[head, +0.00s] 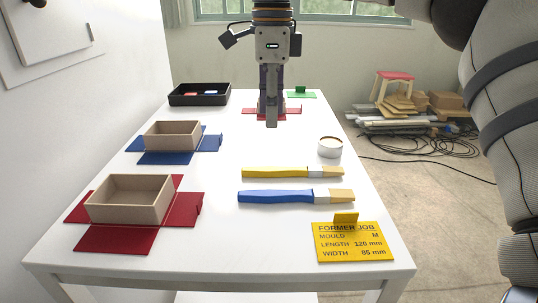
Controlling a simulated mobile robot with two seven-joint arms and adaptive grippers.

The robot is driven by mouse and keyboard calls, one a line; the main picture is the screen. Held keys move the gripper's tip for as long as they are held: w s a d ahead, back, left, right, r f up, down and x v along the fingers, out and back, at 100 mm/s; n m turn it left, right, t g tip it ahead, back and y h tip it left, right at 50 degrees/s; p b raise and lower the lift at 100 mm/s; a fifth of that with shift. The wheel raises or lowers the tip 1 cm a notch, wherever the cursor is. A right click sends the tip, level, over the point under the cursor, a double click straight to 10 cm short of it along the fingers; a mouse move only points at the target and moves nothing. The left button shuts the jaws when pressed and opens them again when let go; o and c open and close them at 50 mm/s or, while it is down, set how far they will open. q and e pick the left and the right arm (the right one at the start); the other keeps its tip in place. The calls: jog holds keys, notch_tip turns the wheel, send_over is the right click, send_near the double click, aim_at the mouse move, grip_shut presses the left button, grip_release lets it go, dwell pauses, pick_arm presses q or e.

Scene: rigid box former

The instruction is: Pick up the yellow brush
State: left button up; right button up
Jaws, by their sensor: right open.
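The yellow brush (292,172) lies flat on the white table, its handle to the left and its pale bristles to the right. A blue brush (295,196) lies just in front of it, roughly parallel and apart from it. My right gripper (271,120) points down over the table behind the yellow brush. It is open, and nothing shows between its fingers. It partly hides a red piece (290,110) at the back of the table. My left gripper does not show.
A wooden box (128,203) sits on a red sheet at the left, another (172,138) on a blue sheet behind it. A black tray (199,98) stands at the back left. A round pot (330,147) and a yellow job card (352,247) are at the right.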

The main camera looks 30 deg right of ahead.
aim_at(275, 168)
jog(key=f, duration=0.3)
jog(key=s+f+b, duration=0.1)
jog(key=f, duration=0.7)
jog(key=shift+s+f, duration=0.25)
jog(key=shift+s, duration=0.1)
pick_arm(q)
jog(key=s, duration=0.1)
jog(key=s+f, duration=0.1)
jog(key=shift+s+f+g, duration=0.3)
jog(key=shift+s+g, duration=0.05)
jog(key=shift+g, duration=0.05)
pick_arm(e)
jog(key=shift+r, duration=0.1)
grip_shut()
